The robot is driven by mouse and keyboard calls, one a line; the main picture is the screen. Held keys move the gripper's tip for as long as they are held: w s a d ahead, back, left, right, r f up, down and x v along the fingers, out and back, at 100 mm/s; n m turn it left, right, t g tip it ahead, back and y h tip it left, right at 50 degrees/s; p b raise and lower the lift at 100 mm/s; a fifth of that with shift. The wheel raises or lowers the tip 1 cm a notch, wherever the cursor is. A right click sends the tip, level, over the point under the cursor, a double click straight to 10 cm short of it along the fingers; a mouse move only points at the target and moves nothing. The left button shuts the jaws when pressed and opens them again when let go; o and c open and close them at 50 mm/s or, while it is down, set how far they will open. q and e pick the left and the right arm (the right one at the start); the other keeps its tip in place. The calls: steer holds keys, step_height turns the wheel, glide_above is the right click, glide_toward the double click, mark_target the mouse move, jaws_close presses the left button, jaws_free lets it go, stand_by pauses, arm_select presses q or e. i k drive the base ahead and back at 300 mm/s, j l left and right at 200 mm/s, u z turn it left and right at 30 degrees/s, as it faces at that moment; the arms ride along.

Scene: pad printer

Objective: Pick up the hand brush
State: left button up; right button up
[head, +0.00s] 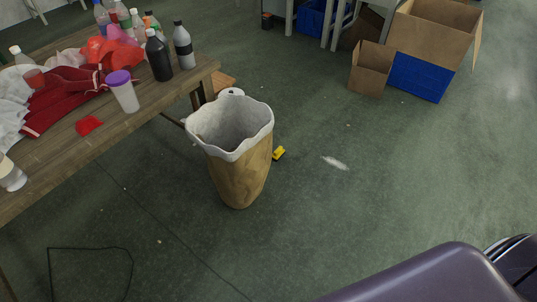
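I cannot make out a hand brush for certain. A small yellow object (279,153) with a dark part lies on the floor just right of the waste bin (240,180). It is too small to tell whether it is the brush, and the bin may hide part of it. A white patch (335,163) marks the floor to its right. Neither of my grippers is in view.
A wooden table (150,105) at left holds bottles (158,57), a cup (122,92) and cloths (62,95). Cardboard boxes (370,70) and a blue crate (420,78) stand at upper right. A cable (180,230) crosses the floor. The centre-right floor is clear.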

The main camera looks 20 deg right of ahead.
mark_target(280, 152)
steer(key=l+u, duration=0.4)
steer(key=l, duration=0.2)
steer(key=l+u, duration=0.45)
steer(key=l, duration=0.15)
steer(key=i+l, duration=0.05)
